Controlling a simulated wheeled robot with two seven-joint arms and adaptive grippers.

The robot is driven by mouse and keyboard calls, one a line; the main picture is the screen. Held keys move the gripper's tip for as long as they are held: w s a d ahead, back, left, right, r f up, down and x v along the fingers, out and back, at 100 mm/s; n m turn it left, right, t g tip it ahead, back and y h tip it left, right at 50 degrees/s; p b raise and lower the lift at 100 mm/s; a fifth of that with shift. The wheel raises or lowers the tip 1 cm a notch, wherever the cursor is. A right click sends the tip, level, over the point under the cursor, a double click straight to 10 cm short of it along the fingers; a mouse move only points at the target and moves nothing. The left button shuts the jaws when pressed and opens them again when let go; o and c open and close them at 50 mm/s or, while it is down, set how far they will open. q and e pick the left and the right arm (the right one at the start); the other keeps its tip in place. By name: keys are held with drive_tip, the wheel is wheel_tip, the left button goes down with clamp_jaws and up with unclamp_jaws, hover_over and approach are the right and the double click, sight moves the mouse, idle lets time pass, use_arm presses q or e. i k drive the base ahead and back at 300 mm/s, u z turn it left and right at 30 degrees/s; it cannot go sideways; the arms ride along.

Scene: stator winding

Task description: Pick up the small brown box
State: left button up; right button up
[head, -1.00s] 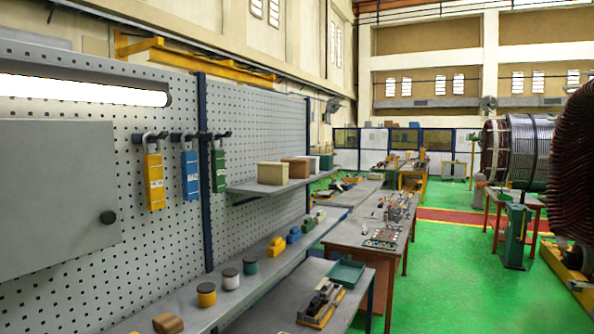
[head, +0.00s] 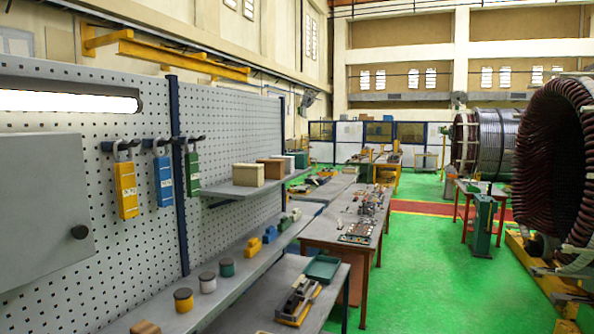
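A brown box (head: 270,171) stands on the short upper shelf against the pegboard, between a larger cream box (head: 248,175) and a grey-white box (head: 289,163). Another small brown block (head: 146,327) lies on the long lower shelf at the bottom edge of the head view, partly cut off. I cannot tell which of the two the task names. Neither of my grippers shows in this view.
The long lower shelf (head: 228,296) also holds several round tins and yellow and blue pieces. Padlocks with yellow, blue and green tags hang on the pegboard (head: 60,280). Workbenches stand beyond, a large stator (head: 556,165) at right. Green floor (head: 430,290) is open between.

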sight(273, 169)
drive_tip(key=z, duration=0.65)
drive_tip(key=i, duration=5.85)
drive_tip(key=u, duration=4.6)
drive_tip(key=i, duration=0.5)
drive_tip(key=z, duration=0.1)
